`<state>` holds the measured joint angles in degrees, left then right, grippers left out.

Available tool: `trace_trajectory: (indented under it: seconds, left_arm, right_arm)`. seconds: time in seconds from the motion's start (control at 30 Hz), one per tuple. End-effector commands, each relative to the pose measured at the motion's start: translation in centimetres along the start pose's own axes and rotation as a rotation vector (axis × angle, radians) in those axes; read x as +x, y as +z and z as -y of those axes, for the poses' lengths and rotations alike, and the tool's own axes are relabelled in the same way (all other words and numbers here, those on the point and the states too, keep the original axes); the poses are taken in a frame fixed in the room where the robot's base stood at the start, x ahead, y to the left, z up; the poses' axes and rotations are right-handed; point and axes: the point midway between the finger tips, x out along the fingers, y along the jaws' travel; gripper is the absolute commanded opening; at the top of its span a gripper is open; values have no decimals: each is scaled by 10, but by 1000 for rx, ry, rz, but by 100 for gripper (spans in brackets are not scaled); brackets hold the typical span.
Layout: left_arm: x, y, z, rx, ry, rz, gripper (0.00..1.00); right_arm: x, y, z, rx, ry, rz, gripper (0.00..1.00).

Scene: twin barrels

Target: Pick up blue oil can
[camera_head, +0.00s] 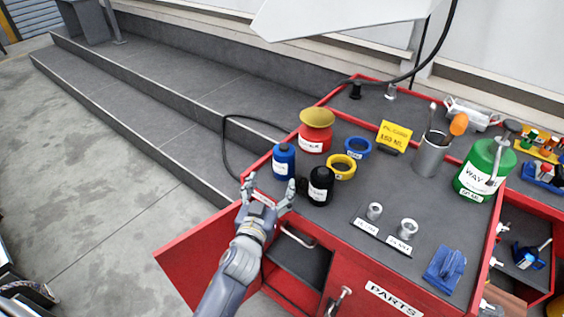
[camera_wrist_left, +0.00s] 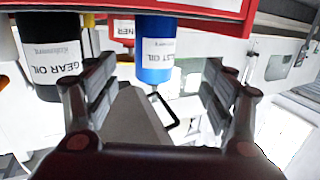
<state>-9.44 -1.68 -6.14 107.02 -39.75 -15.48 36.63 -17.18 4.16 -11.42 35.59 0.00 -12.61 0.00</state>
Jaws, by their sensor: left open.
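The blue oil can (camera_head: 284,161), a small cylinder with a white label, stands upright at the near left edge of the red cart's dark top (camera_head: 345,205). In the left wrist view the blue can (camera_wrist_left: 157,52) appears upside down, between and beyond the fingers; its label partly reads "OIL". My left gripper (camera_head: 268,190) is open and empty, just in front of the can, with a finger toward each side. It also shows in the left wrist view (camera_wrist_left: 157,95). I see no contact with the can. My right gripper is not in view.
A black gear oil can (camera_head: 320,186) stands close to the right of the blue can. A red container (camera_head: 315,132) with a yellow top is behind. A red door (camera_head: 200,250) hangs open below my left arm.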

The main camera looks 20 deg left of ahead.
Motion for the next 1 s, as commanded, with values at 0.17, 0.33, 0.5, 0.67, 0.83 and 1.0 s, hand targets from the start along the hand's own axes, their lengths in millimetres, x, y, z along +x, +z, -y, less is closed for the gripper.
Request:
trace_trajectory:
  seconds: [0.17,0.33,0.5,0.67,0.83,1.0]
  left_arm:
    - [13,-6,-8,-1,23,-33,76]
    - [39,-8,-8,-1,23,-34,76]
    - [57,-8,-8,-1,23,-32,76]
    - [66,-9,-8,-1,23,-31,76]
    - [88,-16,-7,-1,23,-32,76]
    - [107,-14,-8,-1,23,-30,76]
  right_arm:
    - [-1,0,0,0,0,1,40]
    - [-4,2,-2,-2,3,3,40]
    - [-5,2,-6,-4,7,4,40]
    - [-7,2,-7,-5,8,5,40]
    - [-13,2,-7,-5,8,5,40]
    - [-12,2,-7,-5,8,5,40]
